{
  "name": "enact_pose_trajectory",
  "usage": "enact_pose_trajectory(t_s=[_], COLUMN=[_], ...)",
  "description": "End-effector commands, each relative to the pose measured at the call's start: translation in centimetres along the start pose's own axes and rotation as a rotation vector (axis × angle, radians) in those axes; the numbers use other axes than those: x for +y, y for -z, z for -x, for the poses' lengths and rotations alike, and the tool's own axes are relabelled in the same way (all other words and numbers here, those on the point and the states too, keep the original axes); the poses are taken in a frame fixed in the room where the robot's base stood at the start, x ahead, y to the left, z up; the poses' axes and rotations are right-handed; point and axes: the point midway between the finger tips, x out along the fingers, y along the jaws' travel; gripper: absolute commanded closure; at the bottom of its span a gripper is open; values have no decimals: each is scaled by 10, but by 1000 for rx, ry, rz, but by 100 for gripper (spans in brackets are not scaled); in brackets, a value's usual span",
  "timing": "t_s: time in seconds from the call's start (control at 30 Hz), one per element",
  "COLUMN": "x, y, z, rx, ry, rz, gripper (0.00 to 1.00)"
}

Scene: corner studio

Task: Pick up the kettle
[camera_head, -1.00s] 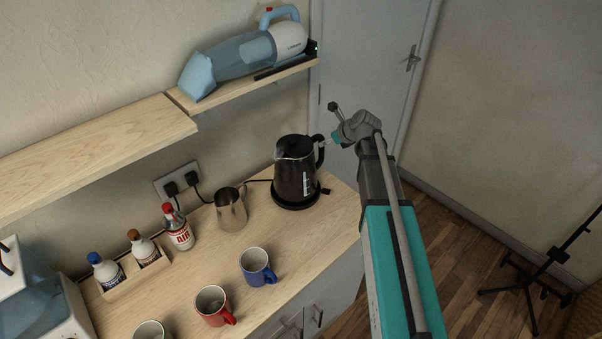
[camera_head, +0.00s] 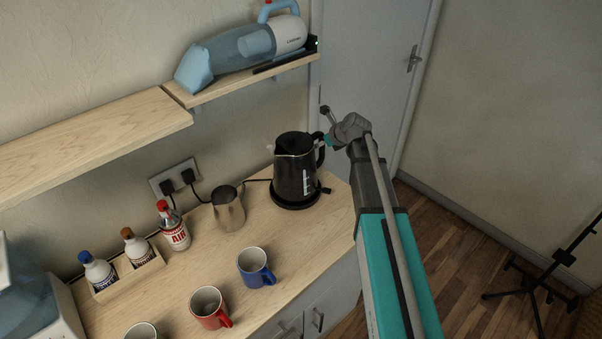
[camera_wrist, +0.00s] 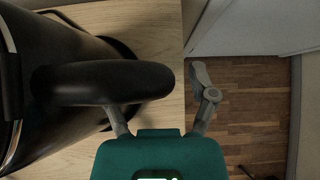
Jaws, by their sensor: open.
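The black kettle (camera_head: 295,168) stands upright on its dark round base at the right end of the wooden counter. Its handle faces right, toward my gripper (camera_head: 328,126), which is at the handle's upper part. In the wrist view the kettle (camera_wrist: 55,85) fills the left side, and its black handle (camera_wrist: 110,82) reaches across in front of my gripper (camera_wrist: 160,85). The fingers are spread. One finger shows to the right of the handle's end; the other passes behind the handle, its tip hidden. I cannot tell whether either finger touches the handle.
A metal jug (camera_head: 229,209) stands left of the kettle, with a blue mug (camera_head: 254,268) and a red mug (camera_head: 208,309) nearer. A wall shelf (camera_head: 95,140) holds a handheld vacuum (camera_head: 245,50) above.

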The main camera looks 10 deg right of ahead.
Motion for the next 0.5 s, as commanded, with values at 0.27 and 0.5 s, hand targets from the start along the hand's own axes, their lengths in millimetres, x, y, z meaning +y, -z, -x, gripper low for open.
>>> enact_pose_trajectory(t_s=[0.27,0.5], x=[0,0], y=[0,0], z=[0,0], rx=[0,0], ry=[0,0], rz=[0,0], gripper=[26,40])
